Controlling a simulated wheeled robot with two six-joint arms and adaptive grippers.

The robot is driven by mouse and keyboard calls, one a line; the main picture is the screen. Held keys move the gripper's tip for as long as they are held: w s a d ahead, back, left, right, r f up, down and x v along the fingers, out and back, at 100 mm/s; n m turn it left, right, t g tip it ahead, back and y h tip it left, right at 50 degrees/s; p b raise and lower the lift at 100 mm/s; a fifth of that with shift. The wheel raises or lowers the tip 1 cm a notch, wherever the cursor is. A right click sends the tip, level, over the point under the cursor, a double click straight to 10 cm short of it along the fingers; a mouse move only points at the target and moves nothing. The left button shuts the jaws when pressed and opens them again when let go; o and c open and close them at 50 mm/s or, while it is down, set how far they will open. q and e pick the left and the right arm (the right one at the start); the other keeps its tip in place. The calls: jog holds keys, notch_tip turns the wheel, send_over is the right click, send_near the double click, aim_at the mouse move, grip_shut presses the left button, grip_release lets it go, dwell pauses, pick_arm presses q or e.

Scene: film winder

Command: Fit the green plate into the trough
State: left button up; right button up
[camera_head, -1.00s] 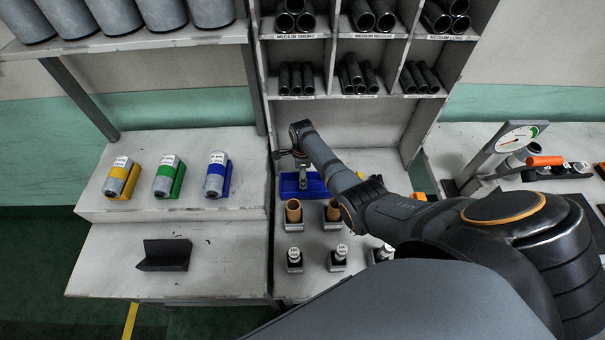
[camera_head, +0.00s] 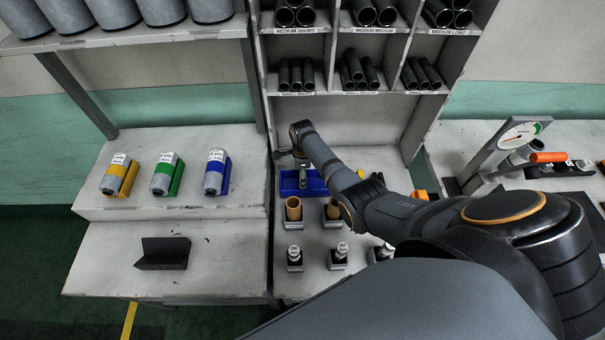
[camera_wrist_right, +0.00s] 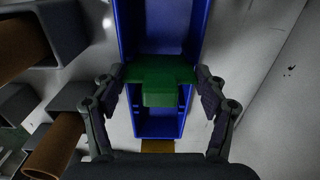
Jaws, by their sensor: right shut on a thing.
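The blue trough (camera_head: 291,188) stands on the bench below the shelf rack and runs lengthwise in the right wrist view (camera_wrist_right: 131,28). The green plate (camera_wrist_right: 160,75) lies crosswise over the middle of the trough in that view. Its ends reach the trough's side walls, and I cannot tell whether it sits in the trough or hovers above it. My right gripper (camera_wrist_right: 160,83) is shut on the plate, with one finger at each end. In the head view the right gripper (camera_head: 302,174) is directly over the trough, and the plate is hard to make out. My left gripper is out of view.
Brown tubes in grey holders (camera_head: 293,209) stand just in front of the trough, with several capped holders (camera_head: 294,258) nearer. A rack of dark tubes (camera_head: 346,75) rises behind. A black angled block (camera_head: 163,254) and labelled cylinders (camera_head: 166,174) are on the left bench. A gauge stand (camera_head: 507,150) is right.

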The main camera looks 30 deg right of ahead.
jog(key=shift+f+b, duration=0.55)
jog(key=shift+f, duration=0.15)
jog(key=o, duration=1.2)
jog(key=shift+r, duration=0.1)
notch_tip(320, 180, up, 12)
jog(key=shift+f, duration=0.1)
dwell(0.4)
